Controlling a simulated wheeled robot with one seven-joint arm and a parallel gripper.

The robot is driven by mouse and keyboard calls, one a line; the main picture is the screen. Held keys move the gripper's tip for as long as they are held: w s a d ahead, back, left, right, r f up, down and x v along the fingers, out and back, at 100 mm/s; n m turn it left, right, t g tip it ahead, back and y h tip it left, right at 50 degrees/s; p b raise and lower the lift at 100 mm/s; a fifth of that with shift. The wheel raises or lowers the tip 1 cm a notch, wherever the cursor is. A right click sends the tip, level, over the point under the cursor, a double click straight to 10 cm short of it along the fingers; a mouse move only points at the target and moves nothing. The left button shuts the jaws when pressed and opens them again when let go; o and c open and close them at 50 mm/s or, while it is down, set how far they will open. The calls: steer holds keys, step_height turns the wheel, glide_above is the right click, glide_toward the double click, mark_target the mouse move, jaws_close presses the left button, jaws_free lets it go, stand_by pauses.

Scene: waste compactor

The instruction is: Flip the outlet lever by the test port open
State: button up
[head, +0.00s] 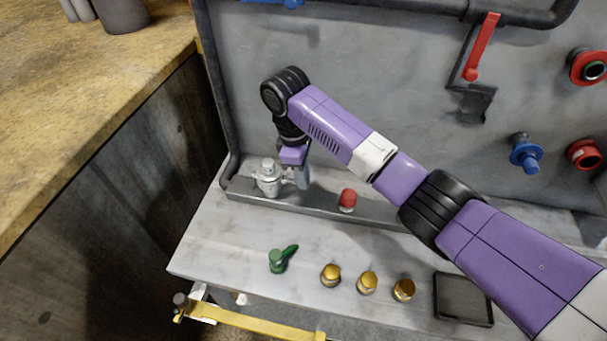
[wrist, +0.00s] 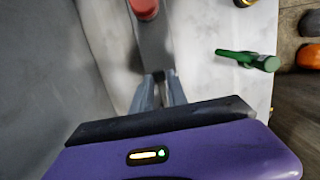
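I cannot tell for sure which one is the outlet lever. My gripper (head: 303,183) points down just right of the silver fitting. In the wrist view my gripper's fingers (wrist: 160,88) stand apart with a narrow gap. A small dark piece shows at their tips; I cannot tell whether they touch it.
A red knob (head: 347,199) stands on the ledge (head: 385,212) right of my gripper. Several gold knobs (head: 367,282) line the bench front near a black tray (head: 463,299). A red lever (head: 481,48) and a blue knob (head: 525,154) are on the back panel (head: 400,80).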

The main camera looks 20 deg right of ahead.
steer(key=o, duration=0.4)
steer(key=shift+c, duration=0.2)
step_height(320, 180, up, 8)
steer(key=shift+w+a+p, duration=0.3)
steer(key=shift+a+p, duration=0.05)
steer(key=shift+a, duration=0.1)
steer(key=shift+f, duration=0.15)
